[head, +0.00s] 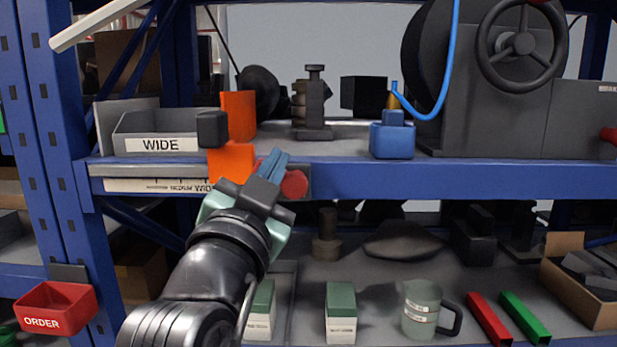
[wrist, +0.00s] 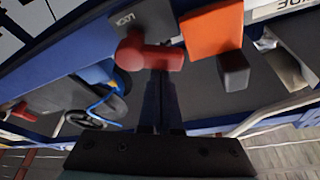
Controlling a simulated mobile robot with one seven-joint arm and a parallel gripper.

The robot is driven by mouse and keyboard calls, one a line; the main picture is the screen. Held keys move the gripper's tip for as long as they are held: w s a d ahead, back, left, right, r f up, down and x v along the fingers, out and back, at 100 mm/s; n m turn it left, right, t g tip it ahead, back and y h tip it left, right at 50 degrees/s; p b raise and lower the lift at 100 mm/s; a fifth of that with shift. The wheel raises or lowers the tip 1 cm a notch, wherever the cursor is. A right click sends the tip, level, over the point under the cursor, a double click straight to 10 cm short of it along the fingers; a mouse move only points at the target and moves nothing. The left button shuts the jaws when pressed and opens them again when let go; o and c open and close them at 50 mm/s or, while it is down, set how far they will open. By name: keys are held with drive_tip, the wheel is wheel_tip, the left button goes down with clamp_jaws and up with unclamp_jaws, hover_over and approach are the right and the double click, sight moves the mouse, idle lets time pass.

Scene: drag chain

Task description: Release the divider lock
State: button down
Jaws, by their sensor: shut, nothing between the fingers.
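A red lever (head: 293,183), the likely divider lock, sits at the blue shelf's front edge, partly hidden by my gripper. In the wrist view the red lever (wrist: 150,56) has a round end at left and a bar to the right, beside a dark plate (wrist: 138,20) with blurred pale lettering. My gripper (head: 273,160) is shut and empty in front of it. An orange block (head: 231,161) is just left of the gripper, below an upright orange panel (head: 238,115).
A grey bin labelled WIDE (head: 160,132) and a dark block (head: 212,128) stand to the left on the shelf. A blue box (head: 391,140) stands to the right. Below are green-topped boxes (head: 340,300) and a mug (head: 422,308). A red ORDER bin (head: 56,307) hangs lower left.

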drive_tip(key=n+y, duration=0.1)
drive_tip(key=n, duration=0.1)
drive_tip(key=f+n, duration=0.1)
drive_tip(key=n, duration=0.1)
drive_tip(key=a+n+y+b, duration=0.1)
drive_tip(key=n, duration=0.1)
drive_tip(key=shift+a+f+t+y, duration=0.1)
drive_tip(key=shift+f+t+y, duration=0.05)
drive_tip(key=shift+t+y, duration=0.15)
drive_tip(key=shift+a+f, duration=0.1)
idle(0.4)
wheel_tip(320, 180, up, 4)
drive_tip(key=p, duration=0.3)
drive_tip(key=b+v, duration=0.4)
drive_tip(key=v, duration=0.6)
drive_tip(key=shift+d, duration=0.2)
